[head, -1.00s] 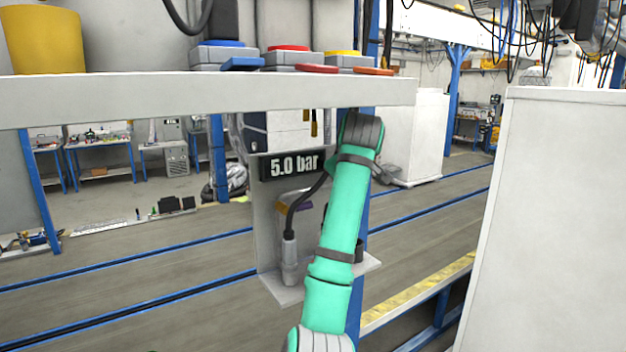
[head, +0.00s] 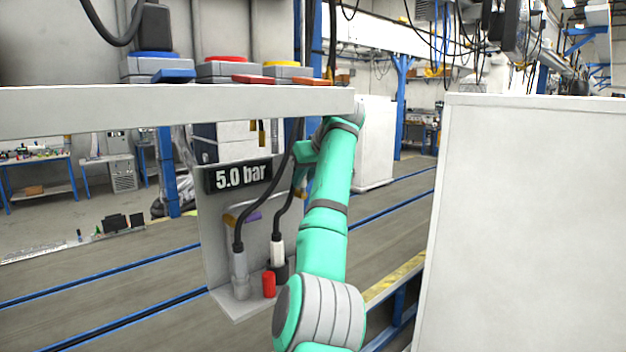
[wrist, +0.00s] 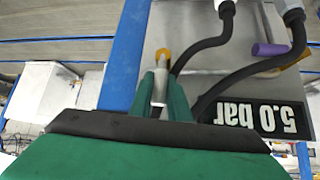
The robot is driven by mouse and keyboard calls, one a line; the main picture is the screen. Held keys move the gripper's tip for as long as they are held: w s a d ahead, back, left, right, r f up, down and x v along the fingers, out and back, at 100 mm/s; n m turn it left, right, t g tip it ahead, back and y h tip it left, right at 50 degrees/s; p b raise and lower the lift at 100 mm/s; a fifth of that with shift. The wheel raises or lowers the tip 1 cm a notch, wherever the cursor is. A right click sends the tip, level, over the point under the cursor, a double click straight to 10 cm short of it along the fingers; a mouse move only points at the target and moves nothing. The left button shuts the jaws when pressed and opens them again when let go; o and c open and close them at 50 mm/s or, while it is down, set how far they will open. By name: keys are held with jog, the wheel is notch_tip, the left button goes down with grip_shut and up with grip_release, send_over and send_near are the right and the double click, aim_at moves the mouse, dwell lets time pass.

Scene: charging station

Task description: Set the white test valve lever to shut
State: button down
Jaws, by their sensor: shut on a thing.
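In the wrist view my gripper (wrist: 161,88) has its two green fingers closed around a pale, whitish bar. I take this bar to be the white test valve lever (wrist: 160,80). A round yellow-orange piece (wrist: 163,56) shows just beyond the fingertips. The panel behind carries a black "5.0 bar" display (head: 238,177), upside down in the wrist view (wrist: 262,118). In the head view my green arm covers the right part of the panel, so the lever and fingertips are hidden there. I cannot tell the lever's setting.
Two black hoses run to a grey plug (head: 240,272) and a white plug (head: 277,253) on the panel's ledge. A red cylinder (head: 269,284) stands beside them. A purple piece (wrist: 270,49) is on the panel. A shelf (head: 170,102) crosses above; a large white cabinet (head: 525,220) stands right.

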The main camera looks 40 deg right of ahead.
jog(key=shift+s+d+f, duration=0.1)
jog(key=shift+s+f, duration=0.05)
jog(key=shift+f, duration=0.05)
jog(key=c, duration=1.7)
grip_release()
jog(key=shift+o, duration=0.2)
jog(key=shift+r, duration=0.1)
